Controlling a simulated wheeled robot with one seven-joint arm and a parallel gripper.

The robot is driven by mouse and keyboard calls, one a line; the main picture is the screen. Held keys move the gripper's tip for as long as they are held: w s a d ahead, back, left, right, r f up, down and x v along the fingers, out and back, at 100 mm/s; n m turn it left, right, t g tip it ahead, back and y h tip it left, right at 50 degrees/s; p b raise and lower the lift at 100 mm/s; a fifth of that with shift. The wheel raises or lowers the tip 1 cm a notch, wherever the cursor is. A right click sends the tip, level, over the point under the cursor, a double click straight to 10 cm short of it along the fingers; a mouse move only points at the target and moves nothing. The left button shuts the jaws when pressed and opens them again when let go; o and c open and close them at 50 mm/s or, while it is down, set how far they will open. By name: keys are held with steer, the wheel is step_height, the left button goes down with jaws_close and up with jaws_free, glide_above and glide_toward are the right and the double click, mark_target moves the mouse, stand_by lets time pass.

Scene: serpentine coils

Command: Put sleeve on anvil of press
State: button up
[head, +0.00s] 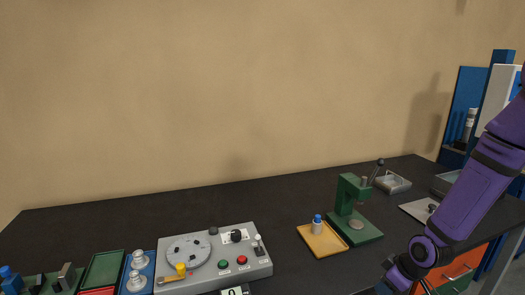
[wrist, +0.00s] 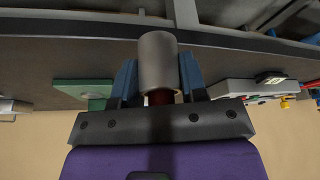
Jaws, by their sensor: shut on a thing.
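The sleeve (wrist: 158,62) is a plain grey cylinder, held between the blue fingers of my gripper (wrist: 160,76) in the wrist view. A dark red piece shows below it between the fingers; I cannot tell what it is. The press (head: 350,194) is green with a black-knobbed lever and stands on the table in the head view. Its anvil (head: 356,225) is a bare grey disc on the green base. Part of the green press also shows at left in the wrist view (wrist: 84,90), apart from the sleeve. My gripper is low at right in the head view, its fingers not clearly visible.
A yellow tray (head: 333,246) with a blue-capped bottle (head: 317,225) stands left of the press. A grey control panel (head: 215,280) and colored trays fill the left. The back middle table is clear.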

steer(key=w+a+m+h, duration=0.1)
steer(key=w+m, duration=0.1)
steer(key=w, duration=0.1)
steer(key=w+a+f+m, duration=0.1)
steer(key=w+m, duration=0.2)
steer(key=w+f+m+t+h, duration=0.1)
steer(key=w+m, duration=0.1)
steer(key=w, duration=0.2)
steer(key=shift+w+a+f+h, duration=0.1)
steer(key=shift+a+f+h, duration=0.05)
steer(key=shift+a+h, duration=0.2)
steer(key=shift+w+a+m, duration=0.25)
steer(key=shift+w+m, duration=0.35)
